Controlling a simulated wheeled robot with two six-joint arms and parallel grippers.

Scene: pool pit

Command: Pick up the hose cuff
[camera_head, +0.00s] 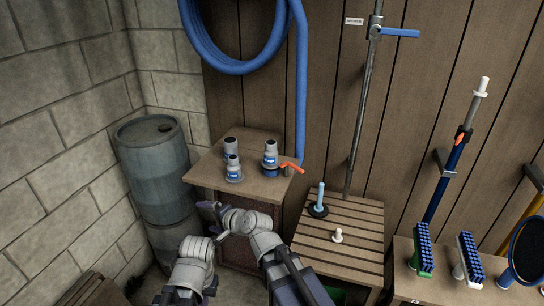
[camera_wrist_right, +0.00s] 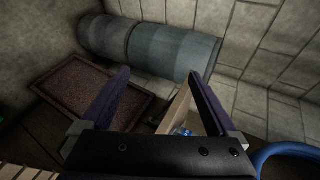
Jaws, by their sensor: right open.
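I cannot tell which is the hose cuff. My right gripper (camera_head: 212,208) is in front of and below the cabinet's front left edge, empty and apart from the fittings. In the wrist view its two fingers are spread wide (camera_wrist_right: 158,88), with small blue parts (camera_wrist_right: 184,131) beside one finger. My left gripper is not clearly visible.
A blue-grey barrel (camera_head: 153,165) stands left of the cabinet. An orange-handled valve (camera_head: 291,168) and blue hose (camera_head: 300,90) are at its right. The slatted stand (camera_head: 345,258) bears a blue-handled tool (camera_head: 319,198) and a small white piece (camera_head: 338,236).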

